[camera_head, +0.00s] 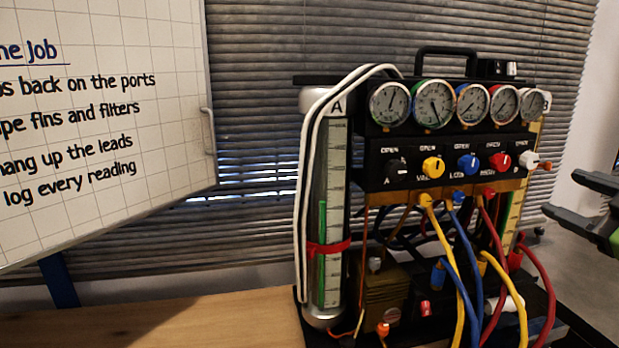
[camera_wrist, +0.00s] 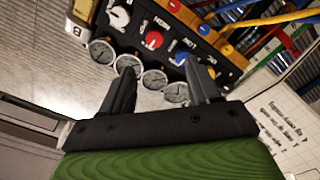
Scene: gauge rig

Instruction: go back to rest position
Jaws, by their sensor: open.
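My gripper (camera_head: 590,208) is at the right edge of the head view, to the right of the gauge rig (camera_head: 450,160). Its two dark fingers are apart and nothing shows between them. In the wrist view my gripper (camera_wrist: 160,90) also shows open and empty, with the rig's gauges (camera_wrist: 140,75) and coloured knobs beyond the fingertips. The rig stands on the bench with a row of several round gauges, and below them black, yellow, blue, red and white knobs. Most of my arm is outside the head view.
A clear cylinder (camera_head: 330,215) with a red strap and white hoses stands at the rig's left side. Yellow, blue and red hoses (camera_head: 470,270) hang in front. A whiteboard (camera_head: 100,120) is at the left. The wooden bench (camera_head: 150,315) is bare at the left.

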